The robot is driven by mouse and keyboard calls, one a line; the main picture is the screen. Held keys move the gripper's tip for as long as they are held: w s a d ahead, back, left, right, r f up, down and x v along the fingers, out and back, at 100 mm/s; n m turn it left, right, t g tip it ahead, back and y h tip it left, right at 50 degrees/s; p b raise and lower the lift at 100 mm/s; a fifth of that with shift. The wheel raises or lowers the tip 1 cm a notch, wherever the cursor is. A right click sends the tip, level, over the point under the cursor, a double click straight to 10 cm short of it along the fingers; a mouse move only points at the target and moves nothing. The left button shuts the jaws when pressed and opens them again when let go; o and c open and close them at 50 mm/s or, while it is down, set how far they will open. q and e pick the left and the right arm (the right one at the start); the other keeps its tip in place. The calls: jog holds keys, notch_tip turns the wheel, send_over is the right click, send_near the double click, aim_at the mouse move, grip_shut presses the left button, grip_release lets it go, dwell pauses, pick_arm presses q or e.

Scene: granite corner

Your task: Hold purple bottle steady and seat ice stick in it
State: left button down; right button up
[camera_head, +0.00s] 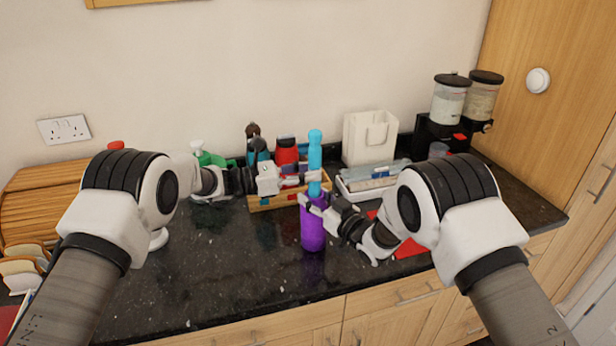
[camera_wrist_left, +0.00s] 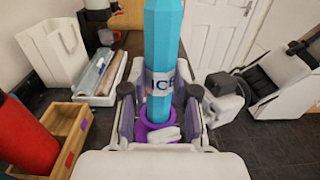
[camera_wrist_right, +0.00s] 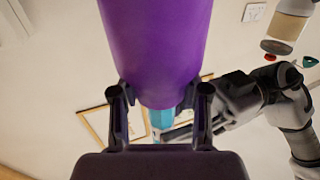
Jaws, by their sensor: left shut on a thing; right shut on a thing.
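The purple bottle (camera_head: 313,233) is upright at the middle of the dark counter; I cannot tell whether its base touches the counter. My right gripper (camera_head: 318,204) is shut on its upper part, also seen in the right wrist view (camera_wrist_right: 156,45). The light-blue ice stick (camera_head: 315,150) stands upright directly above the bottle. My left gripper (camera_head: 305,180) is shut on its lower part. In the left wrist view the stick (camera_wrist_left: 162,45) is between the fingers, with the purple rim (camera_wrist_left: 158,128) just below. The stick's lower end is hidden, so I cannot tell how far it is inside.
A wooden box (camera_head: 262,203) with bottles stands close behind my left gripper. A white bag-shaped holder (camera_head: 369,138), a white tray (camera_head: 350,194) and dispensers (camera_head: 450,100) are at back right. A wooden bread box (camera_head: 45,200) is left. The front counter (camera_head: 215,285) is clear.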

pick_arm(q)
jog(key=shift+r, duration=2.15)
jog(key=shift+f, duration=4.85)
jog(key=c, duration=0.8)
grip_release()
jog(key=shift+f, duration=0.1)
jog(key=shift+a, duration=0.1)
send_near(309, 191)
jog(key=shift+v, duration=1.15)
jog(key=shift+w, duration=0.2)
pick_arm(e)
jog(key=o, duration=1.3)
